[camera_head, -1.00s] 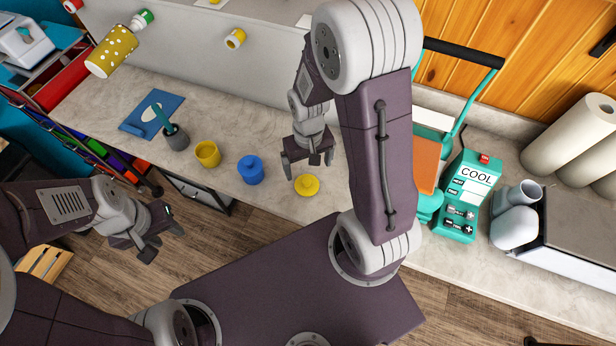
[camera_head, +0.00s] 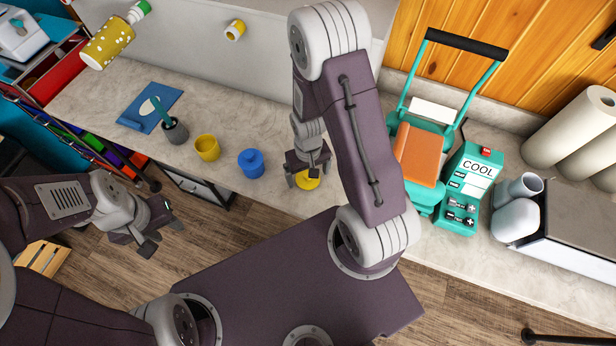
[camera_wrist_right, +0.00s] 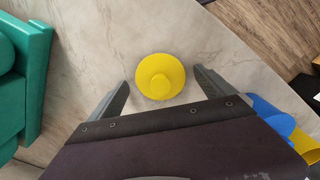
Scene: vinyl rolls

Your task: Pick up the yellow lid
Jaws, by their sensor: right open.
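The yellow lid (camera_head: 309,182) is a round disc with a raised knob and lies on the counter. It also shows in the right wrist view (camera_wrist_right: 160,76), slightly ahead of the space between the fingertips. My right gripper (camera_head: 307,179) is open above the lid and partly hides it in the head view; in the right wrist view its fingers (camera_wrist_right: 160,88) stand on either side of the lid, apart from it. My left gripper (camera_head: 153,229) is out over the floor, away from the counter; I cannot tell its finger opening surely.
A grey cup (camera_head: 175,131) with a tool stands further left. The counter's front edge is close to the lid.

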